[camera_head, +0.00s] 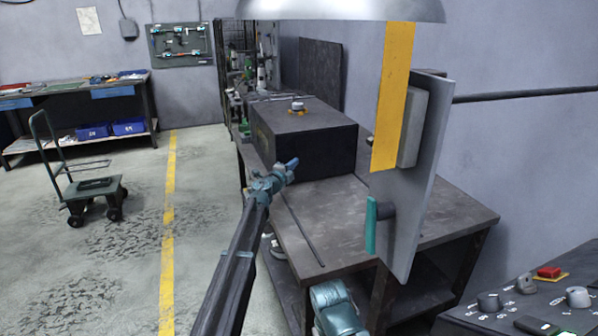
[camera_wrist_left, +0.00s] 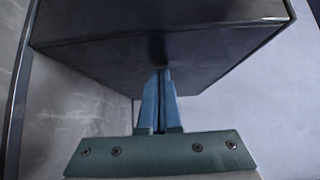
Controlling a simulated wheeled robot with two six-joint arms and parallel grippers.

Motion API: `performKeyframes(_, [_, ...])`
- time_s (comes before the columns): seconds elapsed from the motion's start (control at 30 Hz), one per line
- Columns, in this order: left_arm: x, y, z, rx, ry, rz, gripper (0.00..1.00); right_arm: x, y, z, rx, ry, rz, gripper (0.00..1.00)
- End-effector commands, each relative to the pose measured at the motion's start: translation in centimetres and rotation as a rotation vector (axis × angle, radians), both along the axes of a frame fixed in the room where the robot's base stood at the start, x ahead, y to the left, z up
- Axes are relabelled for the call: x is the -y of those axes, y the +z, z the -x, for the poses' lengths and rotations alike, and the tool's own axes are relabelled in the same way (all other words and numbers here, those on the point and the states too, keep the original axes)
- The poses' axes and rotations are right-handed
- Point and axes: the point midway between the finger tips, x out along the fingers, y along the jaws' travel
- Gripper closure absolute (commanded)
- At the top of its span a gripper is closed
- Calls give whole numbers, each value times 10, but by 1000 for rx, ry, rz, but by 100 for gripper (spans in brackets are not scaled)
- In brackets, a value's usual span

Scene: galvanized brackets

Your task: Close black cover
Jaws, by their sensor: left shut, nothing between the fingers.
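The black cover (camera_head: 310,150) is a dark box-shaped piece on the workbench, its lid flat and its front face towards me. It also fills the top of the left wrist view (camera_wrist_left: 160,45). My left gripper (camera_head: 293,161) is shut and empty, in front of the cover's front face.
The workbench top (camera_head: 440,212) is bare right of the cover. A grey upright panel (camera_head: 425,170) with a yellow strip and green handle stands close on the right. A control panel with a red button (camera_head: 548,272) is at lower right. A trolley (camera_head: 95,187) stands left on open floor.

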Motion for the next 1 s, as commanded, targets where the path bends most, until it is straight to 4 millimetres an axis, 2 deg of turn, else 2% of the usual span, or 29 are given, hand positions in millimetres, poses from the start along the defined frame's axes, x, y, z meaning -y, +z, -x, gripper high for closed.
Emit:
performKeyframes(0.03, [-4, 0, -9, 0, 2, 0, 100, 0, 0, 0, 0, 0, 0, 100])
performKeyframes(0.1, [-6, 0, -14, 0, 2, 0, 100, 0, 0, 0, 0, 0, 0, 100])
performKeyframes(0.3, [-9, 0, -22, 0, 1, 0, 100, 0, 0, 0, 0, 0, 0, 100])
performKeyframes(0.77, [-12, 0, -26, 1, 8, 1, 100, 0, 0, 0, 0, 0, 0, 100])
performKeyframes(1.0, [-6, 1, -14, 1, 6, 1, 100, 0, 1, 0, 0, 0, 0, 100])
